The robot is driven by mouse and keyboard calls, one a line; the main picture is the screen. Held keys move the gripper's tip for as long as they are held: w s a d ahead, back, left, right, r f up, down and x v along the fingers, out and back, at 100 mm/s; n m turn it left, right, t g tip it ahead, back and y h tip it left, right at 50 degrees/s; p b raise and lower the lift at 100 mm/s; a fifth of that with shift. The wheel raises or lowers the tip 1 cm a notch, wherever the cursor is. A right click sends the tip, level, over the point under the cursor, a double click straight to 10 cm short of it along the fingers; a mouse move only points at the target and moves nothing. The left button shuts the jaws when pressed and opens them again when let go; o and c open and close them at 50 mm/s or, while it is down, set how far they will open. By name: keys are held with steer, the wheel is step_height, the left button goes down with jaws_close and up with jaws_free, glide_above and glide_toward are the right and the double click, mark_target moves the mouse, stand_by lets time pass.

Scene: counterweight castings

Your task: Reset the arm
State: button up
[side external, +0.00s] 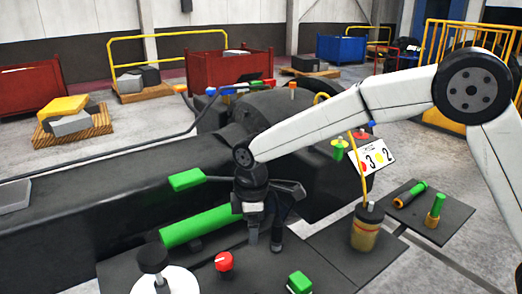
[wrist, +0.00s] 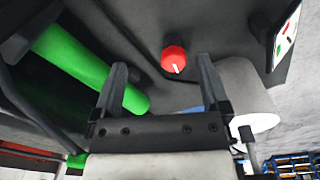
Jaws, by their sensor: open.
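My gripper (side external: 265,242) points down over the dark bench in the side external view, beside the right end of a green cylinder (side external: 202,226). In the wrist view my gripper (wrist: 162,66) shows two dark fingers spread apart with nothing held between them. A red knob with a white mark (wrist: 174,59) appears just beyond the fingertips there. The same red knob (side external: 223,261) stands on the bench to the lower left of my gripper in the side external view. The green cylinder also shows in the wrist view (wrist: 80,60), left of and partly behind the left finger.
A black knob on a white disc (side external: 153,259) and a green block (side external: 299,282) stand at the front. A jar (side external: 366,228) with a yellow stick and a pad (side external: 452,212) with green-handled tools lie to the right. A green-ended lever (side external: 187,179) projects near my wrist.

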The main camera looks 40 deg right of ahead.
steer(key=s+d+f+m+t, duration=0.2)
steer(key=s+d+f+m, duration=0.1)
steer(key=s+d+m, duration=1)
steer(key=s+d, duration=0.5)
steer(key=shift+s+d+f, duration=0.15)
steer(key=shift+d, duration=0.2)
